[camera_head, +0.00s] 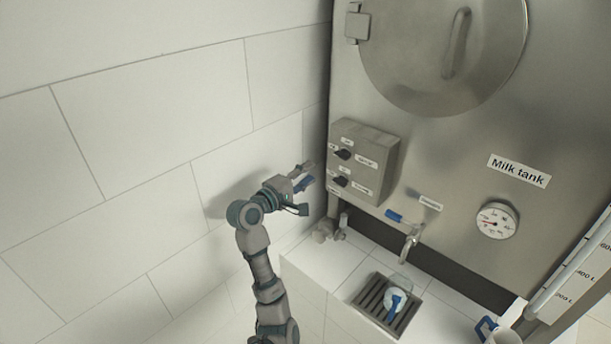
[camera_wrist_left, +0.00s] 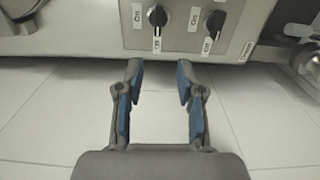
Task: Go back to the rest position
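My left gripper (camera_head: 305,177) is open and empty, just left of the grey control box (camera_head: 373,160) on the milk tank. In the left wrist view the left gripper (camera_wrist_left: 159,75) shows its two blue-padded fingers spread apart, with nothing between them.
The steel milk tank (camera_head: 450,150) has a tap (camera_head: 411,243) over a drain grate (camera_head: 372,297). A cup with blue on it (camera_head: 396,300) stands on the grate. The tiled wall (camera_head: 150,130) is close on the left.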

